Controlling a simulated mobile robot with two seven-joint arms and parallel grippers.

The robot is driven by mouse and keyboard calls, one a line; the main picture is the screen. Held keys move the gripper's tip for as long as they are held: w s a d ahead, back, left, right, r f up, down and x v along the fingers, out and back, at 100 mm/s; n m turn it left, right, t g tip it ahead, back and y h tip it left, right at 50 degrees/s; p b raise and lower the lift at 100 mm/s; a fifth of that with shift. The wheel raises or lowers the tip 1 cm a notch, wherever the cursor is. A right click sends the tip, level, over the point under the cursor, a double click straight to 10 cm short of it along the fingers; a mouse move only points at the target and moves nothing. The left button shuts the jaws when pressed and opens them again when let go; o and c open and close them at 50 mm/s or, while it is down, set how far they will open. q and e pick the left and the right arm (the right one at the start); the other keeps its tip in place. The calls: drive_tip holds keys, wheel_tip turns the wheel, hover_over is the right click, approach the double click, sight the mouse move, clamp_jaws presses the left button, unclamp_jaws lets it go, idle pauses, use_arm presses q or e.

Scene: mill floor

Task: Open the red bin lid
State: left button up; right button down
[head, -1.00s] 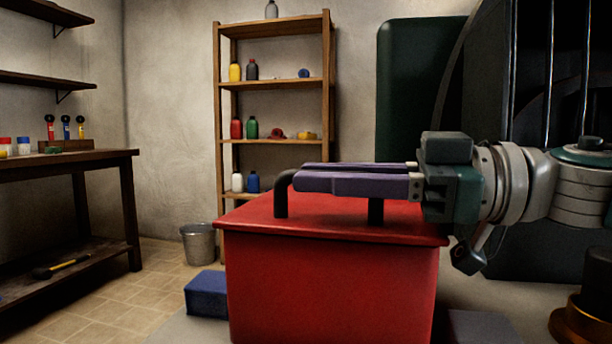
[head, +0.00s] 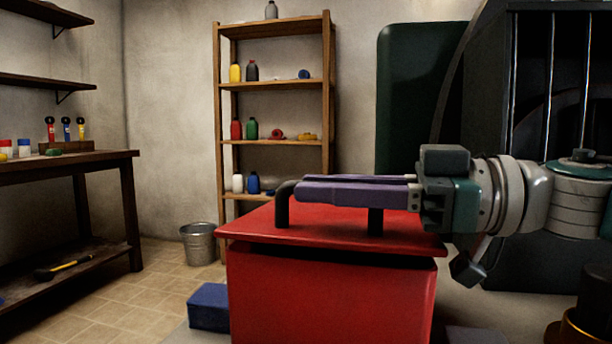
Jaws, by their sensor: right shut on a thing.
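The red bin (head: 330,295) stands in the middle foreground. Its red lid (head: 330,228) is raised a little at the front, with a dark gap between lid and bin body. A dark bar handle (head: 283,208) stands on the lid, its bent left end and a right post showing. My right gripper (head: 310,189) reaches in from the right, its purple fingers shut on the handle's bar. The fingers hide most of the bar. My left gripper is not in view.
A blue block (head: 208,307) lies on the floor left of the bin. A metal bucket (head: 198,243) and a wooden shelf (head: 272,112) with bottles stand behind. A workbench (head: 70,165) is at the left. Barred dark machinery (head: 555,80) is at the right. Tiled floor (head: 135,300) is free at left.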

sight(334, 221)
drive_tip(key=r+p, duration=0.1)
drive_tip(key=w+r+m+p, duration=0.1)
drive_tip(key=r+p, duration=0.1)
drive_tip(key=r+m+p, duration=0.1)
drive_tip(key=p, duration=0.1)
drive_tip(key=shift+w+d+r, duration=0.2)
drive_tip(key=shift+w+d, duration=0.05)
drive_tip(key=shift+w+d+r+m+p, duration=0.2)
drive_tip(key=shift+w+r+m+p, duration=0.15)
drive_tip(key=shift+w+r+m, duration=0.35)
drive_tip(key=shift+w+d+r+m+p, duration=0.25)
drive_tip(key=shift+w+r+m+p, duration=0.1)
drive_tip(key=shift+w+r+m, duration=0.35)
drive_tip(key=shift+w+d+r+m+p, duration=0.2)
drive_tip(key=shift+w+r+m+p, duration=0.25)
drive_tip(key=shift+m, duration=0.35)
drive_tip(key=shift+w, duration=0.15)
drive_tip(key=c, duration=0.8)
unclamp_jaws()
drive_tip(key=shift+c, duration=0.2)
drive_tip(key=v, duration=1)
